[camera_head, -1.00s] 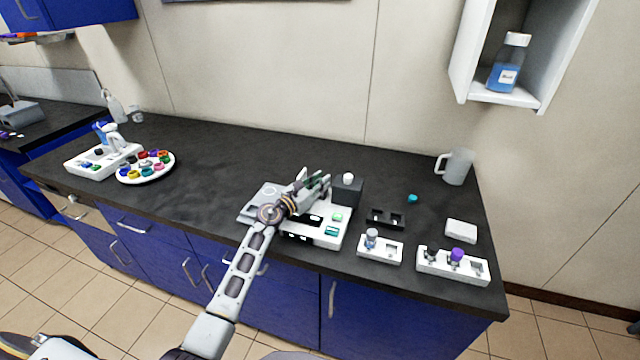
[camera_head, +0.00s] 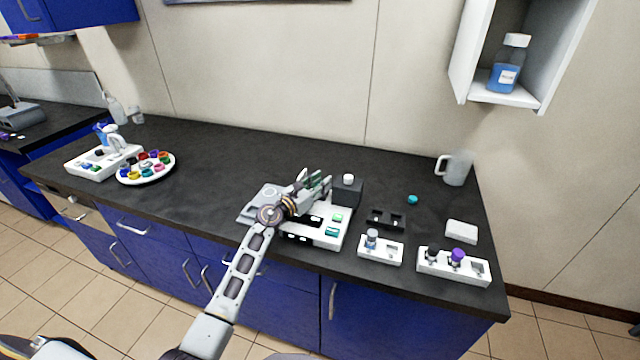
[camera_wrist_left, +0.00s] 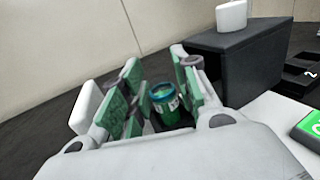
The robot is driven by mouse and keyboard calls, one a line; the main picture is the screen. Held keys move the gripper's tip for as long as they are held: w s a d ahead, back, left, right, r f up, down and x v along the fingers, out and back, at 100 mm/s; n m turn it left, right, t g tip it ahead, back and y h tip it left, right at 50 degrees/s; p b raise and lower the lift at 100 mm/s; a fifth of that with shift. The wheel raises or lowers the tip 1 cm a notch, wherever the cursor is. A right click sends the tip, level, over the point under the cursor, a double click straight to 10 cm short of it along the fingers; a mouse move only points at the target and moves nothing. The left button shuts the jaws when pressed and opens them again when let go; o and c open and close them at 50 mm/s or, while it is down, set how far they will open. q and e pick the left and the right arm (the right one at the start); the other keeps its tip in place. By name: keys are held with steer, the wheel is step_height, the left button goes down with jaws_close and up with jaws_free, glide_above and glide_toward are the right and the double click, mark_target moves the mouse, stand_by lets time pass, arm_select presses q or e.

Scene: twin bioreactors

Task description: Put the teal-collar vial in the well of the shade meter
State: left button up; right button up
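The teal-collar vial (camera_wrist_left: 165,103) stands between the fingers of my left gripper (camera_wrist_left: 158,85) in the left wrist view. Its teal rim faces up, and dark surface shows around its lower part; its base is hidden. The green-padded fingers look apart, with narrow gaps beside the vial. In the head view my left gripper (camera_head: 314,182) is over the back of a white instrument (camera_head: 326,238) with a green display, apparently the shade meter. The gripper and arm cover its well, so I cannot tell whether the vial is fully seated. My right gripper is not in view.
A dark block (camera_head: 346,192) with a white knob stands close right of my gripper. Further right are a black rack (camera_head: 386,226), white vial holders (camera_head: 380,256) (camera_head: 428,270), a teal cap (camera_head: 412,199) and a mug (camera_head: 456,168). The counter's middle-left is clear.

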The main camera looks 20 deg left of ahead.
arm_select(q)
steer(key=shift+s+d+f+p, duration=0.1)
steer(key=shift+f+p, duration=0.15)
steer(key=shift+p, duration=0.35)
steer(key=shift+s+a+f, duration=0.15)
steer(key=shift+s+a, duration=0.1)
steer(key=shift+s, duration=0.15)
steer(key=shift+r+v, duration=0.1)
steer(key=shift+v, duration=0.85)
steer(key=shift+r+v, duration=0.15)
steer(key=shift+v, duration=0.8)
steer(key=shift+r+v, duration=0.15)
steer(key=shift+v, duration=1.6)
steer(key=shift+r+v, duration=0.15)
steer(key=shift+v, duration=1.65)
steer(key=shift+w+a, duration=0.1)
steer(key=shift+a, duration=0.05)
steer(key=shift+c, duration=0.2)
